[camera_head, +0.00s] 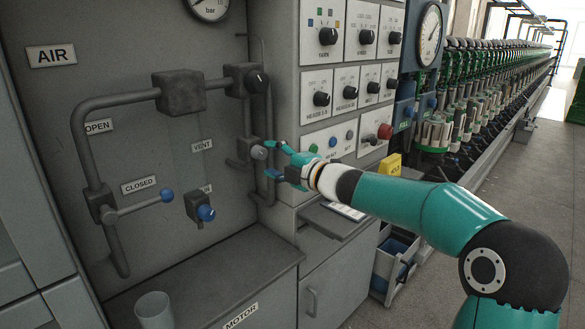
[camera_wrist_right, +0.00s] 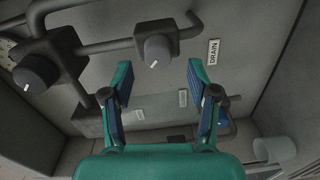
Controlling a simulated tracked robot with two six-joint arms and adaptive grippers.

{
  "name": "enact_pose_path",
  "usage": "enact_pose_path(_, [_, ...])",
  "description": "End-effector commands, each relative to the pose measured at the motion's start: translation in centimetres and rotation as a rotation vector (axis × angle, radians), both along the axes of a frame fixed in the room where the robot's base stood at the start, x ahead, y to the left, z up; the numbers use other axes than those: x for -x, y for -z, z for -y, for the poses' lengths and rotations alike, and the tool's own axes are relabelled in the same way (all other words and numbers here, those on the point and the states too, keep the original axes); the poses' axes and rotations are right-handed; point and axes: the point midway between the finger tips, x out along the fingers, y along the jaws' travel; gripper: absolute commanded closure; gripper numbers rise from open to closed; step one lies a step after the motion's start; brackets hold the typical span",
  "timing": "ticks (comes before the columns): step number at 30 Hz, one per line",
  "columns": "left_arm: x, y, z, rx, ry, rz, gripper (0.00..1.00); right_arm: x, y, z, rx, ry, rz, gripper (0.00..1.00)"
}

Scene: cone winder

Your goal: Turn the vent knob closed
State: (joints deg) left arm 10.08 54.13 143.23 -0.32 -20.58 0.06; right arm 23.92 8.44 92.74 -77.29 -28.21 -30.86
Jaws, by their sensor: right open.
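A round grey knob (camera_head: 259,152) sits on a small valve on the grey panel, right of a VENT label (camera_head: 202,146). My right gripper (camera_head: 270,159) is open just in front of it, with one finger above and one below in the head view. In the wrist view the knob (camera_wrist_right: 157,52) with a white pointer mark lies ahead, between and slightly beyond the fingertips (camera_wrist_right: 159,72). I see no contact. My left gripper is out of view.
A black knob (camera_head: 257,82) is above on the same pipework. A blue-ended lever (camera_head: 167,195) and a blue knob (camera_head: 205,213) are at lower left. The control cabinet (camera_head: 270,100) edge stands close on the right. A cup (camera_head: 153,310) stands on the bench below.

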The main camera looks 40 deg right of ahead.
Motion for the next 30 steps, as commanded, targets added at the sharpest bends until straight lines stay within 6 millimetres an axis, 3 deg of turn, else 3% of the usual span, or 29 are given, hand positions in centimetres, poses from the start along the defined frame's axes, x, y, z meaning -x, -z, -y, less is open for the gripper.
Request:
enact_pose_path(6, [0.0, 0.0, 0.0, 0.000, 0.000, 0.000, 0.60, 4.6, -0.1, 0.4, 0.001, 0.003, -0.001, 0.41])
enact_pose_path(12, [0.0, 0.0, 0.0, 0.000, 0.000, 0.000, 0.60, 7.0, -0.1, 0.6, 0.000, 0.000, -0.001, 0.41])
enact_pose_path(30, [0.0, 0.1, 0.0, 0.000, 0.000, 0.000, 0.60, 7.6, -0.1, 0.5, 0.000, -0.002, -0.002, 0.41])
